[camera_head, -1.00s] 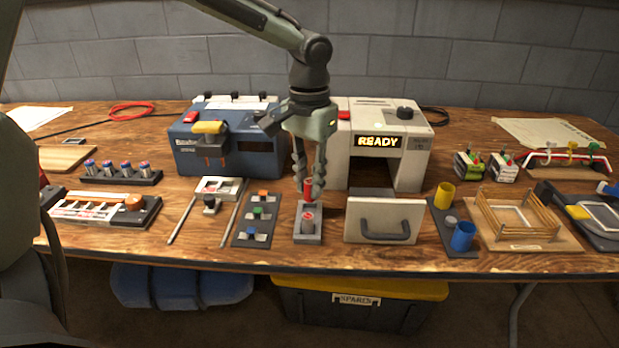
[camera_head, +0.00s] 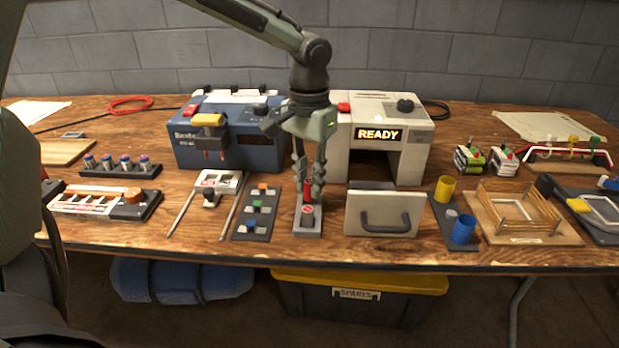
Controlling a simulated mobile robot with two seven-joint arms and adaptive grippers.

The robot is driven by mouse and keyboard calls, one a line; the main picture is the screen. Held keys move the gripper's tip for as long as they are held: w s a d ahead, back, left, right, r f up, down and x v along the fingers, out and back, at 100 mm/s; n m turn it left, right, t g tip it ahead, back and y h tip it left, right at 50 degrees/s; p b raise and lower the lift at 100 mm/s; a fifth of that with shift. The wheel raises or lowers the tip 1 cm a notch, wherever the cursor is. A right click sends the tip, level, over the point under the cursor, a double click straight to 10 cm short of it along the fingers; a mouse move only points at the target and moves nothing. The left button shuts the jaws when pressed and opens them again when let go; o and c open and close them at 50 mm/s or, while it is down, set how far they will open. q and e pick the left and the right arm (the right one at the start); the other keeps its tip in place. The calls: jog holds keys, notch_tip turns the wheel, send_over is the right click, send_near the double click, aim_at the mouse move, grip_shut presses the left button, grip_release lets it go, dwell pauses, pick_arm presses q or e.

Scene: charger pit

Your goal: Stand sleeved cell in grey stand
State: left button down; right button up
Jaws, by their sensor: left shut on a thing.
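My left gripper (camera_head: 309,192) points straight down at the middle of the table, its fingers shut on a red sleeved cell (camera_head: 309,188). The fingers hide most of the cell, and it looks upright. The grey stand (camera_head: 308,231) is on the table directly below and slightly in front. My right gripper is not in view.
A dark switch panel (camera_head: 251,229) stands close left of the stand; a light box with a handle (camera_head: 384,211) is close right. Behind are a blue unit (camera_head: 240,150) and the white READY machine (camera_head: 415,150). A rack of several cells (camera_head: 120,171) is at left.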

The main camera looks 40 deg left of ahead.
pick_arm(q)
jog(key=shift+f, duration=0.85)
dwell(0.7)
jog(key=c, duration=1.3)
grip_release()
jog(key=shift+r+p, duration=1.15)
jog(key=shift+r, duration=0.25)
jog(key=shift+r+p, duration=0.35)
jog(key=shift+r, duration=1.75)
